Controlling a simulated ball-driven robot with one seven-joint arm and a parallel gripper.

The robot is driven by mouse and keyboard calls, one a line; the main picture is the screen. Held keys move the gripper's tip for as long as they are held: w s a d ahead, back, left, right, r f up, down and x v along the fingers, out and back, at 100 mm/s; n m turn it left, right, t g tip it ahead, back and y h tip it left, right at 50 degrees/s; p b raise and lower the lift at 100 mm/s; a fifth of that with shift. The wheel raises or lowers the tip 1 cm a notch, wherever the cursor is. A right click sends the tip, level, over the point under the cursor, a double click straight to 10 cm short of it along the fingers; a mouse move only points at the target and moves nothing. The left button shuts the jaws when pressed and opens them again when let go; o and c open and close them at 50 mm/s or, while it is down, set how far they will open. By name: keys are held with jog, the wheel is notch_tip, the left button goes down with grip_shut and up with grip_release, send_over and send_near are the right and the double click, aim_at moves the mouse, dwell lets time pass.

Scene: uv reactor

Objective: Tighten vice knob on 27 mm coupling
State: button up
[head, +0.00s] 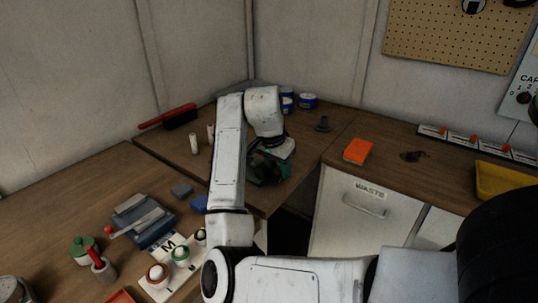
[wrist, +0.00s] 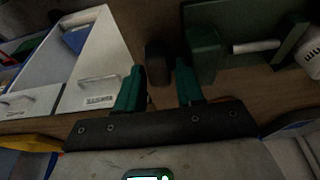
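In the wrist view my gripper (wrist: 160,84) has two green fingers standing apart with a clear gap. A dark, rounded block, which looks like the vice knob (wrist: 157,62), lies just beyond the fingertips, in line with the gap. I cannot tell whether the fingers touch it. To its right is the dark green vice (wrist: 230,22), with a pale rod (wrist: 257,46) running between its green parts. I cannot make out the coupling for certain. In the head view, green parts (head: 268,166) show under my wrist on the corner bench; my arm hides much there.
A white cylinder (wrist: 312,52) stands at the wrist view's right edge. White drawers (wrist: 88,92) fill its left side. In the head view, white tubes (head: 194,144), a red brush (head: 180,117) and blue tins (head: 307,101) stand around the arm. An orange block (head: 358,151) lies right.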

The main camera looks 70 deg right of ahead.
jog(key=shift+a+f+h+b, duration=0.2)
jog(key=shift+f+h+b, duration=0.3)
jog(key=shift+b, duration=0.5)
jog(key=p+v, duration=0.2)
jog(key=v, duration=0.9)
jog(key=shift+r, duration=0.35)
